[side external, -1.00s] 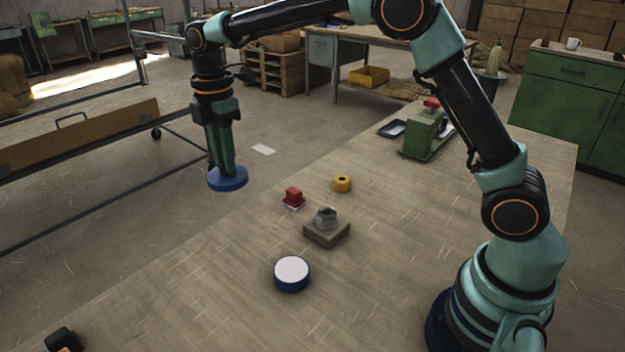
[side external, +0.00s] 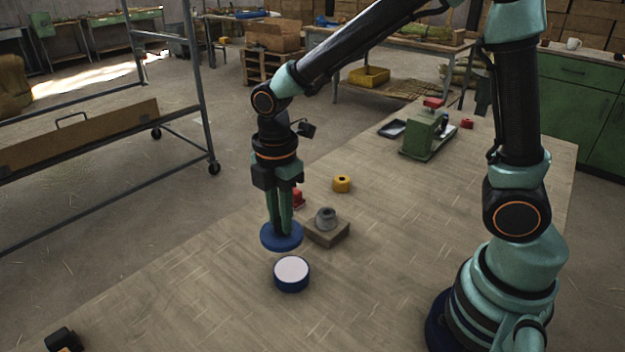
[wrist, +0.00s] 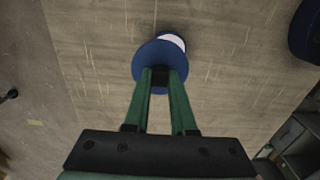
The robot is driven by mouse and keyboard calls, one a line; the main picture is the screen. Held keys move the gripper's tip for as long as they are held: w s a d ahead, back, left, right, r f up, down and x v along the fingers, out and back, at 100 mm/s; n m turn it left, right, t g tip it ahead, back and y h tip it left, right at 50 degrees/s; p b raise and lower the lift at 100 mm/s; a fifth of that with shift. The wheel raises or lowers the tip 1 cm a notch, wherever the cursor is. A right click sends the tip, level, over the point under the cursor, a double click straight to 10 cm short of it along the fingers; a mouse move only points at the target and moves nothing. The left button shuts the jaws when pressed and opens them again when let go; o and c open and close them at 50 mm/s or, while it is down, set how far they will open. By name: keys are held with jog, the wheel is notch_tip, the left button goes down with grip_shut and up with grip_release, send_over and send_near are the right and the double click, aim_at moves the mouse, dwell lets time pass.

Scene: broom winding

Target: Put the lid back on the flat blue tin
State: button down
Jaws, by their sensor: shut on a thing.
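The flat blue tin (side external: 292,286) stands uncovered on the bench with its pale round top showing. My gripper (side external: 280,228) points down and is shut on the blue lid (side external: 281,241). The lid is held roughly level, above the bench and clear of the tin. In the side view it appears just behind and slightly left of the tin. In the wrist view my gripper (wrist: 160,77) holds the lid (wrist: 143,58), which hides most of the tin; a pale sliver of the tin (wrist: 174,39) shows past its upper right edge.
A grey nut-like part on a wooden block (side external: 327,234) stands close to the right of the lid. A red object (side external: 298,198) is partly hidden behind my gripper. A yellow ring (side external: 342,184) lies farther back. The bench in front and right of the tin is clear.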

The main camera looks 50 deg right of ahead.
jog(key=shift+s+d+f, duration=0.15)
jog(key=shift+s+f, duration=0.45)
jog(key=shift+s, duration=0.25)
jog(key=shift+f, duration=3.05)
jog(key=shift+f, duration=0.15)
jog(key=shift+c, duration=0.9)
grip_release()
jog(key=shift+r, duration=3.5)
